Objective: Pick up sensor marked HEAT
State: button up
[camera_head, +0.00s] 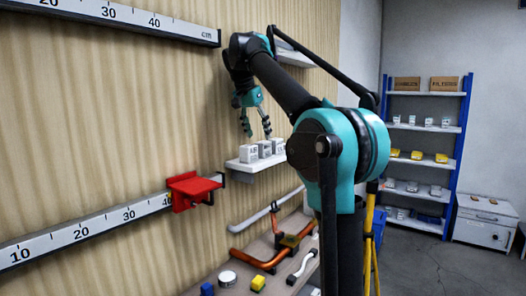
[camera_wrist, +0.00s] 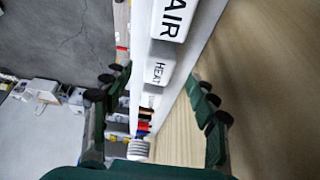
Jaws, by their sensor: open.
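The sensor marked HEAT (camera_wrist: 158,70) is a white block with black letters, standing on a narrow white wall shelf (camera_head: 243,167). In the wrist view it lies between the spread fingers of my gripper (camera_wrist: 158,82). A white sensor marked AIR (camera_wrist: 174,18) stands beside it, cut off by the top edge. The head view shows several white sensors in a row (camera_head: 264,149), with labels too small to read surely. There my gripper (camera_head: 258,134) is open and empty, pointing down just above the row.
A red bracket (camera_head: 190,188) sticks out from the wall rail at the left of the shelf. The wooden wall (camera_head: 110,110) is close behind the sensors. A blue rack (camera_head: 464,130) stands far right.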

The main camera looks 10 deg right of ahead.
aim_at(263, 142)
jog(key=shift+w+d, duration=0.2)
jog(key=shift+d, duration=0.05)
jog(key=shift+x, duration=2.65)
jog(key=shift+w+d+r, duration=0.1)
jog(key=shift+w, duration=0.05)
jog(key=c, duration=1.3)
jog(key=shift+o, duration=0.2)
jog(key=shift+r, duration=0.1)
